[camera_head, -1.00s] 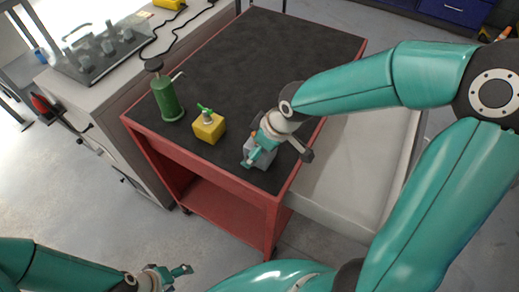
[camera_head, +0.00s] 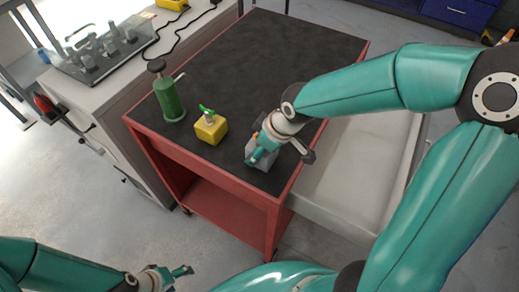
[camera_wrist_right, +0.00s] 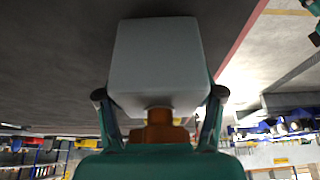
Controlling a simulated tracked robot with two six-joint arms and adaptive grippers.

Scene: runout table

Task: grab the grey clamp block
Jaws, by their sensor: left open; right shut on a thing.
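The grey clamp block (camera_head: 262,154) is on the near right part of the dark table top, partly hidden behind my right gripper (camera_head: 264,152) in the head view. In the right wrist view the block (camera_wrist_right: 160,62) fills the middle as a pale grey box. The right gripper (camera_wrist_right: 158,108) has one finger against each side of it and is shut on it. I cannot tell whether the block touches the table top. My left gripper (camera_head: 172,277) is open and empty at the bottom left, low in front of the table.
A yellow block with a green-topped fitting (camera_head: 211,128) and a green pump can (camera_head: 169,100) stand left of the grey block on the red-edged table (camera_head: 280,50). A grey bench (camera_head: 110,85) is at left, a pale tray (camera_head: 350,170) at right. The table's far part is clear.

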